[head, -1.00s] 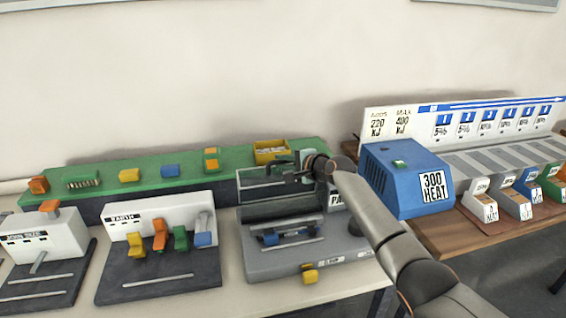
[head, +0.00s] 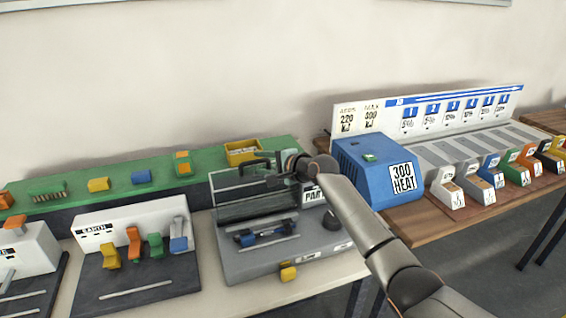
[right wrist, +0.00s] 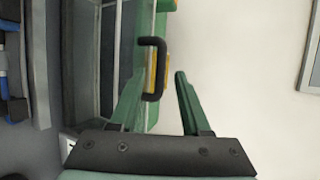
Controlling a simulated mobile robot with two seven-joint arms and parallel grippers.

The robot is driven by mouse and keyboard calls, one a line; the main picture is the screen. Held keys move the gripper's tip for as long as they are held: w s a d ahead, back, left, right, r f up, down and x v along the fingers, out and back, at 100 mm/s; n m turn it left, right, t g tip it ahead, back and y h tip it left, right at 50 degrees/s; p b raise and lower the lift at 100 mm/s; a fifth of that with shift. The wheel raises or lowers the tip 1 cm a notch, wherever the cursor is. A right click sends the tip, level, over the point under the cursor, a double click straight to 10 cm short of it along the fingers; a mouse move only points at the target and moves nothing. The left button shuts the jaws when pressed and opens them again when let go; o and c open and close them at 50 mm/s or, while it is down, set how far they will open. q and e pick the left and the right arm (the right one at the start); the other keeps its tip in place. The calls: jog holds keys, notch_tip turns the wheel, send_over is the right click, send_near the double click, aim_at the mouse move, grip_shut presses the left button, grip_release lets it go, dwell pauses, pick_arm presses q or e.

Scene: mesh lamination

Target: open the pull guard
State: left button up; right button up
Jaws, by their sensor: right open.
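The pull guard (head: 256,203) is a clear panel with a dark frame, standing upright at the back of the grey machine (head: 240,268). Its black handle (right wrist: 161,45) is a C-shaped bar in the right wrist view. My right gripper (head: 274,168) is at the guard's upper edge in the head view. In the right wrist view its two green fingers (right wrist: 157,90) are spread apart, with the handle just past the tips, nearer the left finger. I cannot tell whether a finger touches it. My left gripper is not in view.
A blue heat box (head: 360,165) stands close to the right of the machine, beside my right arm. A yellow bin (head: 242,153) sits on the green shelf (head: 110,197) behind. A white panel with coloured levers (head: 130,235) stands to the left.

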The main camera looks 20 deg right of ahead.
jog(key=v, duration=0.9)
jog(key=shift+r, duration=0.1)
jog(key=s+a+f+n+g+h, duration=0.25)
jog(key=s+f+n+g, duration=0.45)
jog(key=s+f, duration=1.15)
jog(key=s+d+f+n+g+h, duration=0.1)
jog(key=s+d+f+n+h, duration=0.3)
jog(key=s, duration=0.8)
jog(key=s+a+f+n+g+y, duration=0.1)
jog(key=s+n, duration=0.5)
jog(key=s, duration=0.6)
jog(key=w+a+f+t+y, duration=0.1)
jog(key=w+a+f+t, duration=0.1)
jog(key=f, duration=0.3)
jog(key=w+a+f+t, duration=0.2)
jog(key=w+f+t, duration=0.1)
jog(key=f, duration=0.3)
jog(key=shift+a+t+y, duration=0.15)
jog(key=shift+t+y, duration=0.15)
jog(key=shift+y, duration=0.05)
